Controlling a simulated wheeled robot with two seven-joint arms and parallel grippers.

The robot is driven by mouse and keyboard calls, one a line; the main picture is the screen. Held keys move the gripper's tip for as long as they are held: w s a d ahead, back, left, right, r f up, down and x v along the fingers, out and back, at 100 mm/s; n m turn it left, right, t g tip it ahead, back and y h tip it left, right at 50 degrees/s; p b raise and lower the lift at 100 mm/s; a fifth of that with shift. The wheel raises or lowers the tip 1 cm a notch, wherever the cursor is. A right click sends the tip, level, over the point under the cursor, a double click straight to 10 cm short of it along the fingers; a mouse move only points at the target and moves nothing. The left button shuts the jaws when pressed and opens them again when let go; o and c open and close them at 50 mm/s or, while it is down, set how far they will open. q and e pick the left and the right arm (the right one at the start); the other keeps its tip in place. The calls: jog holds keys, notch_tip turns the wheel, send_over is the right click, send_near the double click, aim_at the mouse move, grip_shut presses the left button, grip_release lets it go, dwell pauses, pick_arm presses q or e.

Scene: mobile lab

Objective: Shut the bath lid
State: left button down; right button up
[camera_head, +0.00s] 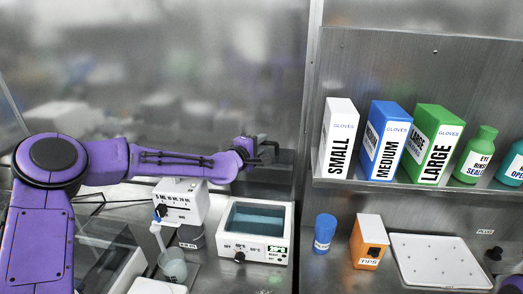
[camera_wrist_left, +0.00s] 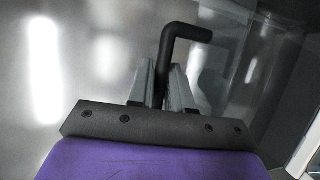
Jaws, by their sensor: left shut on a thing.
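My left gripper (camera_head: 268,152) is above the back of the bath, at the raised lid. Its fingers are shut on the black bent lid handle (camera_wrist_left: 187,33), seen between them in the left wrist view. My right gripper is out of view.
A white device with a dial (camera_head: 180,203) stands left of the bath, with a beaker (camera_head: 173,265) before it. A blue jar (camera_head: 324,232), orange tips box (camera_head: 369,240) and white tray (camera_head: 437,262) lie to the right. Glove boxes (camera_head: 385,145) and bottles stand on a shelf.

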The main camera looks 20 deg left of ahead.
pick_arm(q)
jog(key=s+d+m+t+b, duration=0.1)
jog(key=s+t+b, duration=0.1)
jog(key=s+b, duration=0.3)
jog(key=s+d+f+m+t+h+b, duration=0.1)
jog(key=s+b, duration=0.3)
jog(key=b, duration=0.6)
jog(key=shift+s+d+f+t, duration=0.25)
jog(key=shift+s+f+t, duration=0.1)
jog(key=shift+t, duration=0.45)
jog(key=shift+r, duration=0.1)
jog(key=c, duration=1.1)
grip_release()
